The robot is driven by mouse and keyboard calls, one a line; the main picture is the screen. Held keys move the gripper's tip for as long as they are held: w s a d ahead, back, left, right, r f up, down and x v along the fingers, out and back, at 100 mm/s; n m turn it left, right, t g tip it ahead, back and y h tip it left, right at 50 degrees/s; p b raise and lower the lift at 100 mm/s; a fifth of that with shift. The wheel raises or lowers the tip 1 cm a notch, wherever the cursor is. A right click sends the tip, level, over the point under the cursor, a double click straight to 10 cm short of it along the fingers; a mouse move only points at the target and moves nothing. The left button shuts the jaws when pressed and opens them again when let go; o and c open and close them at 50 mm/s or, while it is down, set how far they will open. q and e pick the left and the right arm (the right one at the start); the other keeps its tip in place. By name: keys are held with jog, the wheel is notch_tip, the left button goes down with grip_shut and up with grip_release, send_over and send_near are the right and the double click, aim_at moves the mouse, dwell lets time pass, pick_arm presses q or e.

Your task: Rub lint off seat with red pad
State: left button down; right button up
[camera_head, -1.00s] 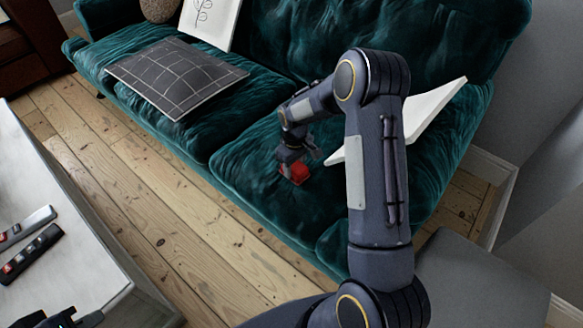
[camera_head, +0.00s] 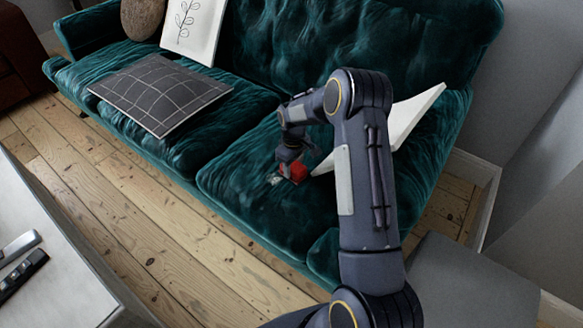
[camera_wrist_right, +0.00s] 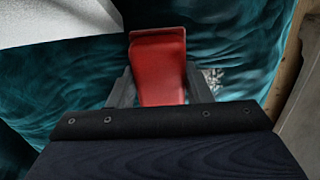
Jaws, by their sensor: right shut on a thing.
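The seat is the teal velvet sofa cushion (camera_head: 262,205), seen at the middle of the head view. My right gripper (camera_head: 291,168) is shut on the red pad (camera_head: 294,170) at the front part of this cushion. In the right wrist view the red pad (camera_wrist_right: 158,62) sits between the two fingers. A small pale patch of lint (camera_wrist_right: 212,79) lies on the velvet just right of the pad there. It shows in the head view as a light speck (camera_head: 275,179) just left of the pad. I cannot tell whether the pad touches the velvet. My left gripper is not in view now.
A dark grid-patterned cushion (camera_head: 160,92) lies on the left seat. A pale table (camera_head: 62,262) with remotes (camera_head: 20,270) stands at lower left. A grey block (camera_head: 470,290) is at lower right.

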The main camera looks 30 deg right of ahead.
aim_at(279, 180)
jog(key=shift+w+a, duration=0.25)
jog(key=shift+w, duration=0.3)
jog(key=shift+w+a, duration=0.25)
jog(key=shift+w, duration=0.3)
jog(key=shift+s+a+f, duration=0.1)
jog(key=shift+s+a, duration=0.2)
jog(key=shift+a, duration=0.4)
jog(key=shift+s+a, duration=0.3)
jog(key=shift+a, duration=0.4)
jog(key=shift+s+a+f, duration=0.1)
jog(key=shift+s+a, duration=0.2)
jog(key=shift+a, duration=0.4)
jog(key=shift+s+a+r, duration=0.1)
jog(key=shift+s+a, duration=0.3)
jog(key=shift+a, duration=0.55)
jog(key=shift+s+a+r, duration=0.1)
jog(key=shift+s+a, duration=0.25)
jog(key=shift+a, duration=0.6)
jog(key=shift+s+a+r, duration=0.1)
jog(key=shift+s+a, duration=0.3)
jog(key=shift+a, duration=0.55)
jog(key=shift+r, duration=0.1)
jog(key=shift+r+p, duration=2.35)
jog(key=shift+r, duration=0.55)
notch_tip(279, 180, up, 3)
jog(key=shift+p, duration=1.05)
